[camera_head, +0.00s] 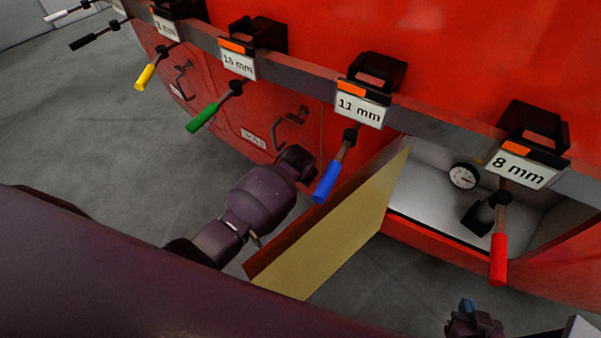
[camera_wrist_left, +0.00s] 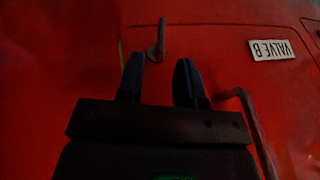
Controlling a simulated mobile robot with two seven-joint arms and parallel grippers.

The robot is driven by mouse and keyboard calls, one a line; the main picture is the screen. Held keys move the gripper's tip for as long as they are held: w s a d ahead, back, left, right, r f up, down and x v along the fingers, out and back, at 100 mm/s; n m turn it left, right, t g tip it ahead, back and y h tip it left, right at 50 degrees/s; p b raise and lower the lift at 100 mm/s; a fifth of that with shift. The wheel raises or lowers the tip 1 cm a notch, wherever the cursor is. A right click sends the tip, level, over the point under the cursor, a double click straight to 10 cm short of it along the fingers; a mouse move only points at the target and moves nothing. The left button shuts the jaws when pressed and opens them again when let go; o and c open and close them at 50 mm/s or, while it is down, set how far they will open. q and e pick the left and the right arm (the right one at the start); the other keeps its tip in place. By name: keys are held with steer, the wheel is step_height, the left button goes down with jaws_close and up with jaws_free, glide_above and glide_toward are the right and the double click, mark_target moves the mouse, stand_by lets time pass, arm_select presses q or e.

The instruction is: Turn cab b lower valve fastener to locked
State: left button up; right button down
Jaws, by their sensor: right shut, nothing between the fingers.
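In the left wrist view, a small lever-like fastener (camera_wrist_left: 157,42) stands on the red hatch, beyond and roughly between my left gripper's fingertips. The "VALVE B" plate (camera_wrist_left: 271,49) reads upside down to its right. My left gripper (camera_wrist_left: 158,72) is open with nothing between its fingers; they look close to the panel, but contact is unclear. In the head view, my left wrist hides that gripper and the fastener. The plate (camera_head: 254,138) shows above my left arm. My right gripper (camera_head: 474,320) is shut and empty at the bottom right.
A bent handle (camera_head: 290,128) is on the hatch; it also shows in the wrist view (camera_wrist_left: 246,108). An open compartment with a gauge (camera_head: 464,176) and a swung-out door (camera_head: 340,230) lies right. Blue (camera_head: 327,183) and red (camera_head: 499,258) tools hang from the rail.

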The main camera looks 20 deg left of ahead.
arm_select(q)
steer(key=shift+v, duration=1.25)
arm_select(e)
steer(key=shift+w+r, duration=0.35)
steer(key=shift+r, duration=0.1)
steer(key=shift+f, duration=0.1)
